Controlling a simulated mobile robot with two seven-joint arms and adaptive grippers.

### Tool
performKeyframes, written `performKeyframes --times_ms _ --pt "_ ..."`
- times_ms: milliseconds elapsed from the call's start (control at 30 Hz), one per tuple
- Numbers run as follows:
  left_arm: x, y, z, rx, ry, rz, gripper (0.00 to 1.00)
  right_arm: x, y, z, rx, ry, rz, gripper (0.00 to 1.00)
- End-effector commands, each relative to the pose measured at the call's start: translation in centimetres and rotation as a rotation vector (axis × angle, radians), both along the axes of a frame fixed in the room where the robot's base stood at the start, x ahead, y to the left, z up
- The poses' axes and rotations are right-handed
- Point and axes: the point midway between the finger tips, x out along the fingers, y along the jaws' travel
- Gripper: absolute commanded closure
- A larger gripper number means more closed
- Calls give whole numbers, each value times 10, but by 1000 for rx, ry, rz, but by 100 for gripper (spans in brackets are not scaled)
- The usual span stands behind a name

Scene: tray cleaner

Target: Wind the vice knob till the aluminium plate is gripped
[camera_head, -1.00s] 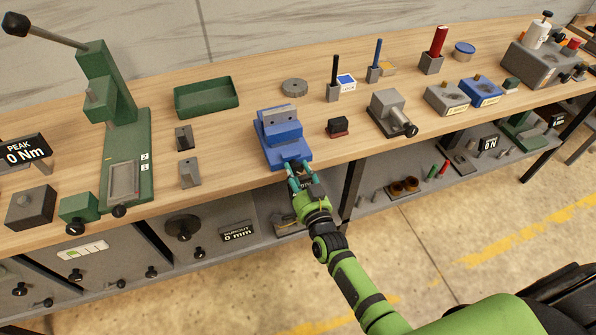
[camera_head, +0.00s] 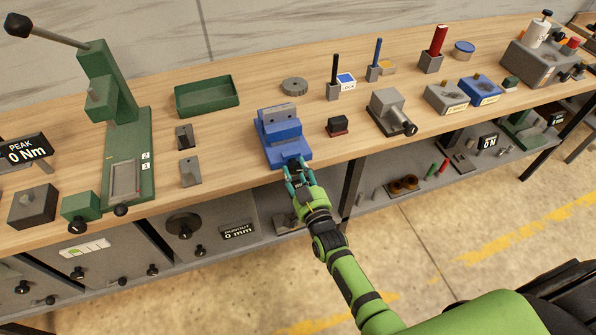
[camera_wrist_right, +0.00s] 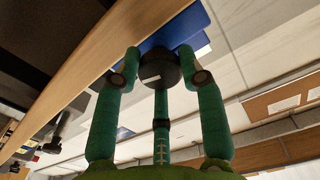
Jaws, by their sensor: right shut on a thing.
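The blue vice (camera_head: 287,152) sits at the front edge of the wooden bench, and a corner of it shows in the right wrist view (camera_wrist_right: 188,30). A grey metal piece (camera_head: 277,114) shows at its jaws; I cannot tell whether this is the aluminium plate or a jaw face, nor whether any gap is left. The round dark vice knob (camera_wrist_right: 160,68) lies between the fingertips of my right gripper (camera_head: 298,172), which is shut on it from the front. In the head view the fingers mostly hide the knob. My left gripper is not in view.
Small grey blocks (camera_head: 190,172) and a green tray (camera_head: 207,97) are to the left. A lower shelf (camera_head: 262,212) runs under the bench.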

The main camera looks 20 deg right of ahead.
Motion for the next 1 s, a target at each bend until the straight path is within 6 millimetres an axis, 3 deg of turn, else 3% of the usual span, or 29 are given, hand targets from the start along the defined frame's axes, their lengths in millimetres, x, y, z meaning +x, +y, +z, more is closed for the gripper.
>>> performKeyframes --times_ms 367,400,467,833,1000 --pt "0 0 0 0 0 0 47 1 0 1 -8 -2 1 92" --pt "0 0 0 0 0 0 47 1 0 1 -8 -2 1 55" --pt "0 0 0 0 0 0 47 0 0 1 -7 -1 1 36" --pt "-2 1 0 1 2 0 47 -3 0 -1 -6 2 0 36" --pt "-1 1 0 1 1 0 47 -23 -1 -2 -6 3 0 36"
